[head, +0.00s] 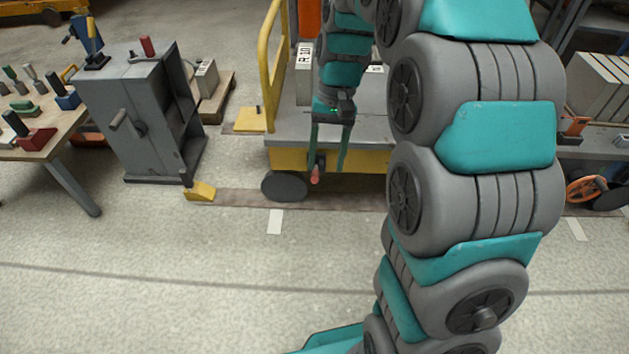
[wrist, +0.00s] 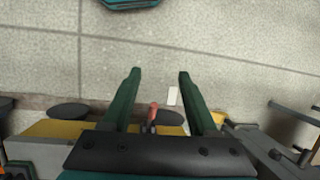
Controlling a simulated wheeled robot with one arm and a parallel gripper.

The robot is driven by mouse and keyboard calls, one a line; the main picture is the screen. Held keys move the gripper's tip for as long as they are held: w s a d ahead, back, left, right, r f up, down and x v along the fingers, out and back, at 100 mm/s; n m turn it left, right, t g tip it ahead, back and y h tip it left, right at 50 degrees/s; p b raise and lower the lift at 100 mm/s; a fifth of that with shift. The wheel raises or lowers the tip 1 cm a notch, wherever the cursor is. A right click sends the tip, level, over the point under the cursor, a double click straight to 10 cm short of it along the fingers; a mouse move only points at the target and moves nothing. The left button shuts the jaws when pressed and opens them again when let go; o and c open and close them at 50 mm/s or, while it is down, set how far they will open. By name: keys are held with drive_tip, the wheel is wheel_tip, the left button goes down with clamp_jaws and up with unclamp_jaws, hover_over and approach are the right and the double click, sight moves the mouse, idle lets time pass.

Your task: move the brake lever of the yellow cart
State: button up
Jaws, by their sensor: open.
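The yellow cart (head: 287,157) stands at the upper middle of the head view, with a grey deck and a yellow push handle. Its brake lever (head: 316,175) has a red-orange grip and juts out at the cart's near side, close to the dark wheel (head: 284,186). My gripper (head: 327,172) points down at this side, with its fingers apart. The lever shows between the two fingers in the head view. In the wrist view, the lever (wrist: 152,112) also shows between the spread fingers (wrist: 157,74). Nothing is held. I cannot tell whether a finger touches the lever.
A grey cabinet (head: 127,110) with a crank stands left of the cart. A wooden bench (head: 52,157) with tools is at the far left. A yellow wedge (head: 199,191) lies on the floor near the wheel. The floor in front is clear. Shelving stands at right.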

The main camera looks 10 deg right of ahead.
drive_tip(key=m+y+b, duration=0.1)
drive_tip(key=m+b, duration=0.1)
drive_tip(key=b, duration=0.1)
hover_over(316, 175)
drive_tip(key=w+d, duration=0.2)
wheel_tip(316, 175, down, 13)
drive_tip(key=shift+g, duration=0.3)
drive_tip(key=shift+a+b+x, duration=0.2)
drive_tip(key=shift+b+x, duration=0.25)
drive_tip(key=shift+x, duration=3.45)
drive_tip(key=shift+w+r, duration=0.1)
drive_tip(key=shift+c, duration=0.3)
clamp_jaws()
